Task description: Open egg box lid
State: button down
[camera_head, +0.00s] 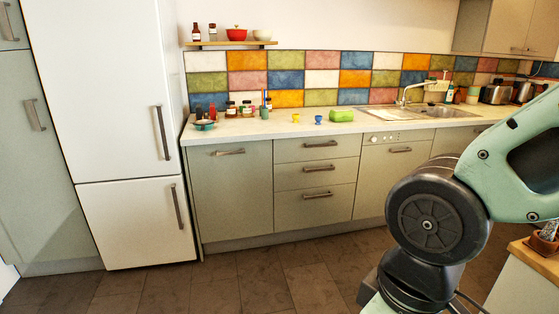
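My arm fills the right foreground, well in front of the counter. My gripper is not in view.
The counter (285,128) also holds a yellow cup (295,117), a blue cup (318,119), several jars at the left and a sink (425,111) at the right. A white fridge (115,110) stands left. The floor (240,285) before the drawers is clear. A wooden-topped unit (537,262) stands at the right.

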aim_at(342, 113)
jog(key=i, duration=1.2)
jog(key=i+l+u, duration=0.1)
jog(key=i, duration=1.1)
jog(key=i+l, duration=0.1)
jog(key=i, duration=1.15)
